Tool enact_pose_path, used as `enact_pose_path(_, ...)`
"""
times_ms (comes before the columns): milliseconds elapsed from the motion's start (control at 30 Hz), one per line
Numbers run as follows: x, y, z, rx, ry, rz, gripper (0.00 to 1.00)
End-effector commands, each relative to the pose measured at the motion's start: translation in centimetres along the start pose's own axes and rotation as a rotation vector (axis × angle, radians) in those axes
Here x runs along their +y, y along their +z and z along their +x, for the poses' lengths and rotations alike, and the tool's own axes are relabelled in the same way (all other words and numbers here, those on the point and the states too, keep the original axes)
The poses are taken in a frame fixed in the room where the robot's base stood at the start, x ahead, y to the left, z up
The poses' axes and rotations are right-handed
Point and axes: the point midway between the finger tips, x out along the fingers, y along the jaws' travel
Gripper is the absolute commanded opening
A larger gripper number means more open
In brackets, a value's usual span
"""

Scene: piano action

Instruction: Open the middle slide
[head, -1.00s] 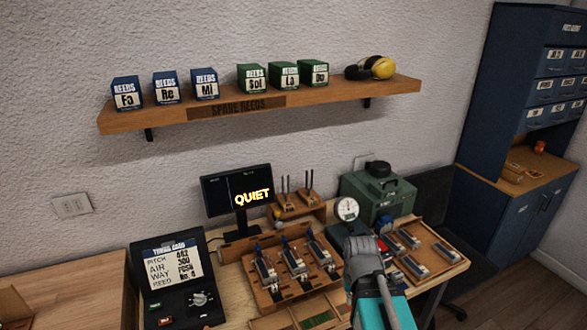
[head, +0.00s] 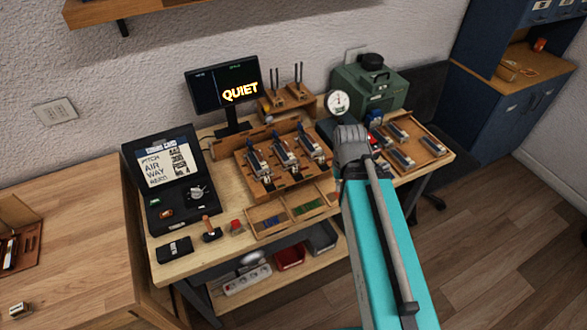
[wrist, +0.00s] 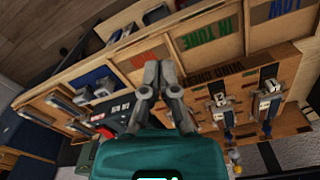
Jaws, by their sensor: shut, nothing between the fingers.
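The wooden wind chest (head: 262,184) stands on the workbench with three metal slide units in a row. The middle slide (head: 284,153) sits between the other two, upright and apart from my arm. My gripper (wrist: 160,75) is shut and empty, left of these units and in front of the compartment tray. In the head view my arm hides it.
A compartment tray (head: 268,232) lies in front of the wind chest. A wooden parts tray (head: 424,157) and a green case (head: 368,88) stand on the right. A screen reading QUIET (head: 224,88) and a black tuning box (head: 166,182) stand to the left.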

Motion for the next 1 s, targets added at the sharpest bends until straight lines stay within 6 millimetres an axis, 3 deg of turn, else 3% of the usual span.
enact_pose_path(500,0.0,0.0,0.0,0.0,0.0,0.0,0.02)
enact_pose_path(667,-0.3,-0.7,-0.3,0.0,0.0,-0.013,0.32)
enact_pose_path(833,-2.1,-4.0,-1.5,0.0,0.0,-0.08,0.63)
enact_pose_path(1000,-5.7,-9.2,-3.2,0.0,-0.001,-0.198,0.63)
